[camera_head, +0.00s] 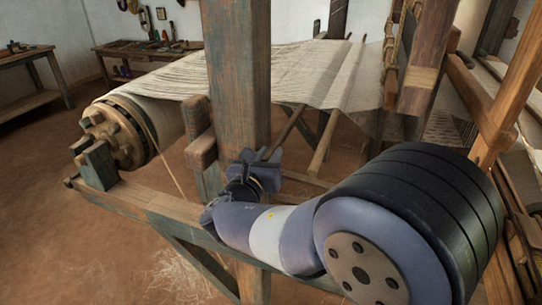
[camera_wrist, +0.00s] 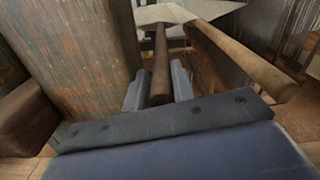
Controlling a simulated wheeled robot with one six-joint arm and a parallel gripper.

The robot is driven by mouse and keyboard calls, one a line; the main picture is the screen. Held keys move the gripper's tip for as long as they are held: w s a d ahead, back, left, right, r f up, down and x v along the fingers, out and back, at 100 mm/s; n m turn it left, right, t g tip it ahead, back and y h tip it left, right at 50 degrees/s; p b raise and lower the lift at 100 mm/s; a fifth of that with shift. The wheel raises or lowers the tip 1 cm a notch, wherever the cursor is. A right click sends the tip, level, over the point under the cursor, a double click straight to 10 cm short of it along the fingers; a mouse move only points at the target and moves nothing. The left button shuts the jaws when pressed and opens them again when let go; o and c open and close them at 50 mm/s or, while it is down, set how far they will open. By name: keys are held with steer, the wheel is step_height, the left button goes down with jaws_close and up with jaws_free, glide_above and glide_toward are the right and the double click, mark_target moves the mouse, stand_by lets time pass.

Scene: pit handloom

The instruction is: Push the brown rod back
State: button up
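Two slanting rods run under the loom's cloth. A dark brown rod (camera_wrist: 161,62) has its near end between the fingers of my gripper (camera_wrist: 160,88) in the wrist view. The fingers lie close along both sides of the rod, with no clear gap, so my gripper looks shut on it. In the head view the dark rod (camera_head: 287,128) slopes up and back from my gripper (camera_head: 262,158), beside the thick loom post. A lighter brown rod (camera_wrist: 240,59) lies free to the right of my gripper; it also shows in the head view (camera_head: 323,145). Both rods' far ends are hidden under the cloth.
The thick wooden post (camera_head: 236,70) stands close on the left of my gripper. A horizontal frame beam (camera_head: 150,208) runs below it. The cloth (camera_head: 310,75) stretches above and behind. A cloth roller (camera_head: 110,135) sits at left. Open floor lies at far left.

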steer(key=shift+o, duration=0.6)
steer(key=shift+a, duration=0.15)
steer(key=shift+o, duration=1.1)
